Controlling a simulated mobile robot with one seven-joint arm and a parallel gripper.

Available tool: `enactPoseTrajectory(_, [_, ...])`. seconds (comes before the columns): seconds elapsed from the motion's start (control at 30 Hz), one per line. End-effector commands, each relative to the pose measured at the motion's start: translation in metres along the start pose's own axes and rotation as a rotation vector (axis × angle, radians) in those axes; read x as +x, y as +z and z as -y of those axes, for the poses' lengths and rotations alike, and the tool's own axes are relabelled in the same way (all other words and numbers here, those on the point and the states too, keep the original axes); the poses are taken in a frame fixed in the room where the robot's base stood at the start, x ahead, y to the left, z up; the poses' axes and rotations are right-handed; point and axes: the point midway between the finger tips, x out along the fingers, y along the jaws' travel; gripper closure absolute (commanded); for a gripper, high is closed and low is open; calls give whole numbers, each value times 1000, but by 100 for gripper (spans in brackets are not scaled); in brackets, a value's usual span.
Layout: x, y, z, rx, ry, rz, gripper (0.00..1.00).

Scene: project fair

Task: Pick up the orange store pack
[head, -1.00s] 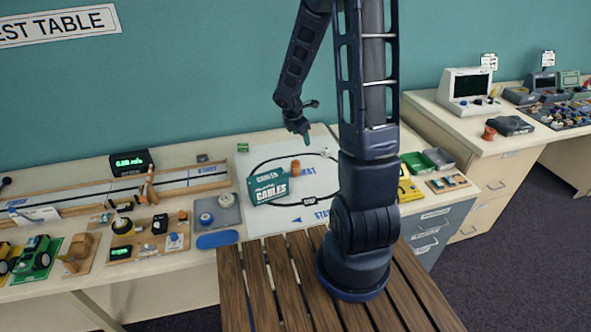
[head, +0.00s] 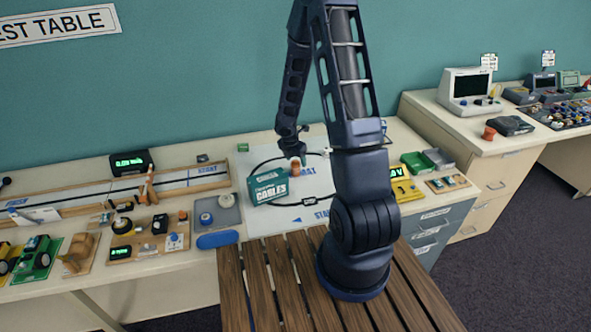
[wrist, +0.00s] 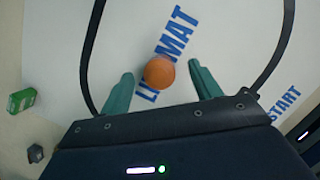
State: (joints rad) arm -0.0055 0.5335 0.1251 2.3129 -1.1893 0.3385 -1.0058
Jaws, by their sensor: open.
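The orange store pack (head: 295,169) is a small orange cylinder standing upright on the white line mat (head: 322,182). In the wrist view the pack (wrist: 159,72) shows from above as a round orange top. My gripper (head: 294,158) is just above the pack in the head view. In the wrist view my gripper (wrist: 161,73) has its two green fingers spread, one on each side of the pack, with gaps on both sides. I cannot tell how far the fingertips are above the mat.
A teal cables box (head: 268,187) stands close to the left of the pack. A small green block (wrist: 22,100) and a dark block (wrist: 36,153) lie left in the wrist view. A blue oval case (head: 217,240) lies at the table's front. The mat's right part is mostly clear.

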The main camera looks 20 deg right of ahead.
Motion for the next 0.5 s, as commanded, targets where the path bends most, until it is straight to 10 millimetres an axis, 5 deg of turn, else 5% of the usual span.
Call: enactPoseTrajectory(0.5, [44,-8,-2,0,-1,0,37])
